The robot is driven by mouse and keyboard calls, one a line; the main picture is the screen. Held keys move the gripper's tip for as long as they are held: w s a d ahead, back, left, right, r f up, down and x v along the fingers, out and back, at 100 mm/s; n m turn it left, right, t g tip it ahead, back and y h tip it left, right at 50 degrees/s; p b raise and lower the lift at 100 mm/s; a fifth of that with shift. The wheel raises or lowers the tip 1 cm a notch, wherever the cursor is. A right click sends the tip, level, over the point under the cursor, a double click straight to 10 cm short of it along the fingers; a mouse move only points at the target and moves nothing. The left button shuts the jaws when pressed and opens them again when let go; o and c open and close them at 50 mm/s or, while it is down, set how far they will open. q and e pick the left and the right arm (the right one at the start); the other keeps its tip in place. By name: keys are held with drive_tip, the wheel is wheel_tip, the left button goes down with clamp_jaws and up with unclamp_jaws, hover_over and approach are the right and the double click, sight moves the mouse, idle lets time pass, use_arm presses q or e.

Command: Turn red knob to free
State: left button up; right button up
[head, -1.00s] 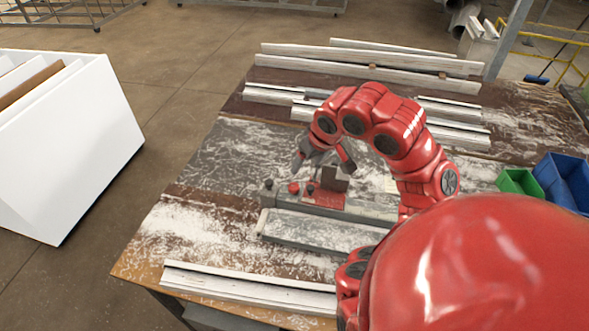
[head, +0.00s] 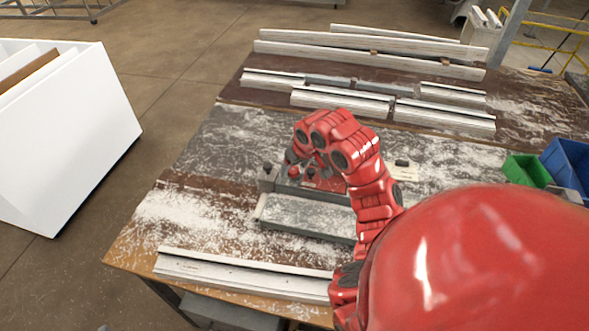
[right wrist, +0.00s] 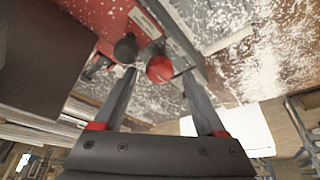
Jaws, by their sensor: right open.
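The red knob (head: 294,171) sits on the grey clamp fixture (head: 267,180) on the bench. In the right wrist view the red knob (right wrist: 160,69) shows between the fingertips, and the black knob (right wrist: 126,47) is close to the left finger's tip. My right gripper (right wrist: 158,76) is open, its fingers on either side of the red knob; I cannot tell whether they touch it. In the head view my right arm hides part of the clamp and most of the gripper. My left gripper is out of view.
A white profile (head: 240,275) lies along the bench's front edge. Several more profiles (head: 370,62) lie at the back. Green (head: 527,170) and blue (head: 567,160) bins stand at the right. A white rack (head: 75,140) stands left of the bench.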

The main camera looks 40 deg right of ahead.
drive_tip(key=shift+w+f, duration=0.15)
drive_tip(key=shift+f, duration=0.3)
clamp_jaws()
